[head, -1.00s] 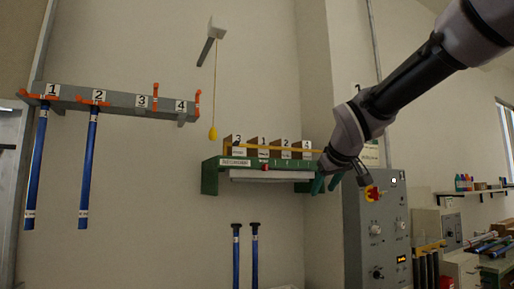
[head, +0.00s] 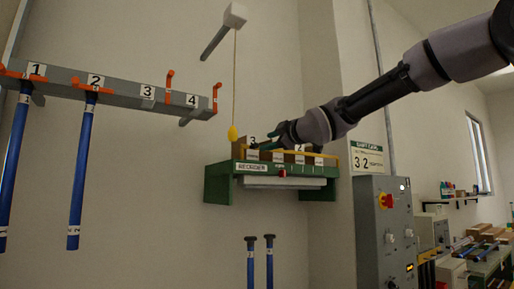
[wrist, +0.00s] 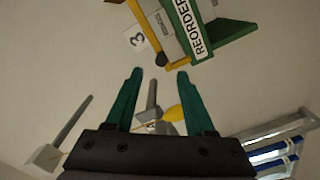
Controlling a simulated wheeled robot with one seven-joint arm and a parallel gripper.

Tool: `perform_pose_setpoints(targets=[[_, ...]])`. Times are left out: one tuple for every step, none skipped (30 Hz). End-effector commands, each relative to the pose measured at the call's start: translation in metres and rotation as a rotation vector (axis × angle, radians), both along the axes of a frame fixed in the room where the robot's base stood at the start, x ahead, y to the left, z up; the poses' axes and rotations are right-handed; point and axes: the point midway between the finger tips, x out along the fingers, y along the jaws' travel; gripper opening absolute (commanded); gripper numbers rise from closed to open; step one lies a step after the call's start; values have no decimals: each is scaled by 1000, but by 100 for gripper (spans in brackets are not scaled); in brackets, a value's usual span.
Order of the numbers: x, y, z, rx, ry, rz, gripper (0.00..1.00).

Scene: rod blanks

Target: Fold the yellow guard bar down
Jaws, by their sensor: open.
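The yellow guard bar (head: 318,160) runs along the front of the boxes on the green shelf. It stands above the shelf's front edge. In the wrist view the bar (wrist: 146,32) ends at a black knob (wrist: 162,59), beside a short yellow piece. My gripper (head: 256,148) is at the left end of the shelf, near box 3, and covers part of the bar. In the wrist view my open, empty teal fingers (wrist: 158,76) have their tips just short of the knob. I see no contact. The bar's far end is outside the wrist view.
The green shelf (head: 218,187) carries a REORDER label. A yellow pull-cord weight (head: 233,133) hangs close left of my gripper. A grey rack (head: 124,97) with orange hooks holds blue rods at left. A control cabinet (head: 372,230) stands at right.

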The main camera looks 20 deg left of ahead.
Motion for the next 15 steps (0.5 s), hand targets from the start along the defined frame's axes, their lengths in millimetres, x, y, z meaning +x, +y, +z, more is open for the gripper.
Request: perform_pose_setpoints(targets=[[3,7,-2,0,5,4,54],[5,9,-2,0,6,5,54],[8,11,-1,2,4,3,54],[9,14,-1,1,4,4,54],[12,16,-1,1,6,3,54],[14,19,-1,1,6,3,54],[16,22,-1,1,6,3,54],[18,25,-2,-1,5,4,54],[21,28,-2,-1,5,4,54],[24,31,-2,-1,5,4,54],[27,33,-1,0,5,2,54],[30,38,-1,0,4,3,54],[32,40,-2,0,6,3,54],[34,43,-2,-1,5,3,54],[37,47,-2,-1,5,3,54]])
